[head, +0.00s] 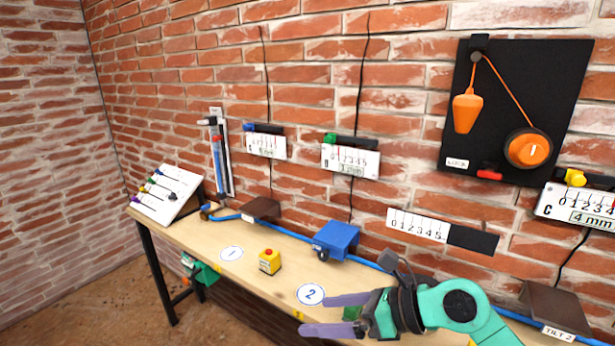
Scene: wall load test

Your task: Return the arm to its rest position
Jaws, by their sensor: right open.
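My right arm (480,310), teal and black, comes in from the lower right over the front of the wooden bench (285,272). My right gripper (317,315) points left with its two purple fingers spread apart and nothing held between the tips. It is just in front of the white disc marked 2 (311,294). A green object (351,313) shows partly behind and between the fingers near their base; I cannot tell whether they touch it. My left gripper is not in view.
A yellow box with a red button (269,261) stands between discs 1 and 2. A blue block (336,240), a brown block (261,209) and a brown tilt block (556,307) line the back. Gauges and a black pulley board (510,110) hang on the brick wall.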

